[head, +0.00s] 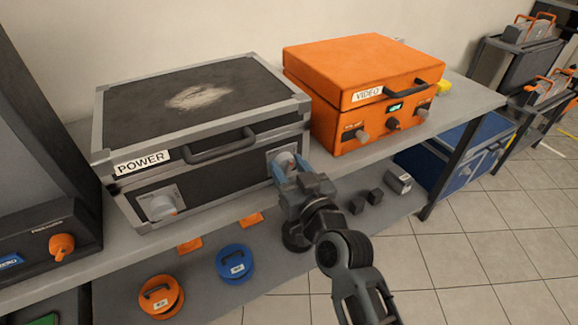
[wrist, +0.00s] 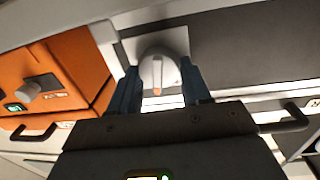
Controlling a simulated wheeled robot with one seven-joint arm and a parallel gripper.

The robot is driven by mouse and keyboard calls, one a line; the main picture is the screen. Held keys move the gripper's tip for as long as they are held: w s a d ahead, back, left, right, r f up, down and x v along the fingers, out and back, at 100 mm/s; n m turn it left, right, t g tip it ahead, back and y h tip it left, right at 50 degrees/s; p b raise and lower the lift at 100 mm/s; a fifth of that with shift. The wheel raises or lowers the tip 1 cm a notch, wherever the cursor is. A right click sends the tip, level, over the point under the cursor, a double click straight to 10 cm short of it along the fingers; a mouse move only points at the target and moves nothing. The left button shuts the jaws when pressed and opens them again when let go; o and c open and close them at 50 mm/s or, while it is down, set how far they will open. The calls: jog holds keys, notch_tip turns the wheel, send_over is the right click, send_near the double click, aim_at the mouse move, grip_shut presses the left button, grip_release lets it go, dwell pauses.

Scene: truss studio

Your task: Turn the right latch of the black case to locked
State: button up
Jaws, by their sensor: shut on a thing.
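The black case (head: 205,97), with silver edges and a POWER label, stands shut on the grey shelf. Its right latch (wrist: 158,68) is a pale round knob with an orange mark on a light plate. My gripper (head: 287,166) is at the front right of the case. In the wrist view its two blue-grey fingers (wrist: 163,84) stand on both sides of the knob, shut on it. In the head view my gripper mostly hides this latch. The left latch (head: 161,206) is a similar knob on a plate at the front left.
An orange VIDEO case (head: 360,75) with several knobs stands close on the right. The black handle (head: 220,147) sticks out from the case front. Orange (head: 160,297) and blue (head: 234,262) discs lie on the lower shelf. The tiled floor (head: 480,235) at right is clear.

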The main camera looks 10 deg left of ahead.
jog(key=m+p, duration=0.1)
jog(key=m, duration=0.3)
jog(key=shift+d+m, duration=0.15)
jog(key=shift+m, duration=0.15)
jog(key=m, duration=0.3)
jog(key=shift+w+g+p, duration=0.1)
jog(key=shift+g+p, duration=0.2)
jog(key=shift+p, duration=0.1)
jog(key=m, duration=0.3)
jog(key=shift+d+m+y+p, duration=0.1)
jog(key=shift+m+y+p, duration=0.2)
jog(key=shift+f+m+g, duration=0.1)
jog(key=shift+m+g, duration=0.3)
jog(key=shift+m, duration=1.2)
jog(key=o, duration=1.1)
jog(key=shift+c, duration=0.2)
jog(key=shift+d, duration=0.1)
